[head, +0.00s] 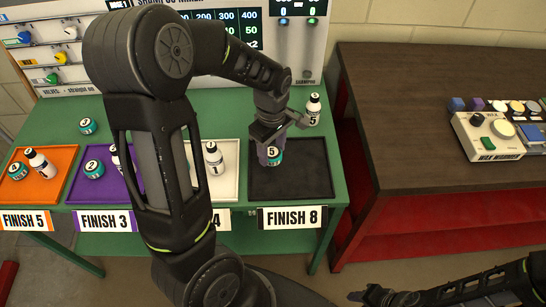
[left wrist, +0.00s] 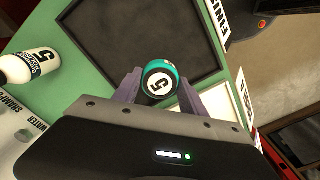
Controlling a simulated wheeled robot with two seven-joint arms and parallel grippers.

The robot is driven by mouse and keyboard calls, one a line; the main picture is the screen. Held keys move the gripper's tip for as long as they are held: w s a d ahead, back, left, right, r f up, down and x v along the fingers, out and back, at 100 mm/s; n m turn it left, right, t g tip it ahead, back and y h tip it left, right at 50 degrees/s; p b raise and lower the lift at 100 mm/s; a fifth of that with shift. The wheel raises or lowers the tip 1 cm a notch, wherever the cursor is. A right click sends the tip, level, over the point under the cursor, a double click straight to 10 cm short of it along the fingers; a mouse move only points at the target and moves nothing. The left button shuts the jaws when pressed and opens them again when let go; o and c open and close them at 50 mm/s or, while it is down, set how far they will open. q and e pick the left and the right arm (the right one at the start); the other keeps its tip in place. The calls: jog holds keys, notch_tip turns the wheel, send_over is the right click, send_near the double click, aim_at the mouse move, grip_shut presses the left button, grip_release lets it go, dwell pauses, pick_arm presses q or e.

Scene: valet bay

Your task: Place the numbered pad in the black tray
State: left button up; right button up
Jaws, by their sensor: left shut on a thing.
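The numbered pad (head: 274,156) is a small teal-and-black round piece with a white "5" label. My left gripper (head: 266,152) is shut on it, above the back left part of the black tray (head: 305,183). In the left wrist view the pad (left wrist: 158,76) sits between the purple fingers of the left gripper (left wrist: 160,92), with the black tray (left wrist: 120,35) beyond it. Its exact height over the tray is hard to tell. My right gripper (head: 375,296) is low at the bottom right, away from the table; its fingers are unclear.
A white bottle marked 5 (head: 313,110) stands just behind the black tray. Orange (head: 62,190), purple (head: 115,190) and white (head: 225,190) trays to the left hold bottles or pads. Another teal pad (head: 88,126) is on the green table. A brown table (head: 420,150) stands at right.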

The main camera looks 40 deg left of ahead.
aim_at(272, 159)
pick_arm(q)
jog(key=shift+f, duration=1.9)
jog(key=shift+f, duration=0.1)
jog(key=o, duration=1.3)
notch_tip(272, 159, up, 12)
jog(key=shift+r+b, duration=0.15)
jog(key=shift+b, duration=0.3)
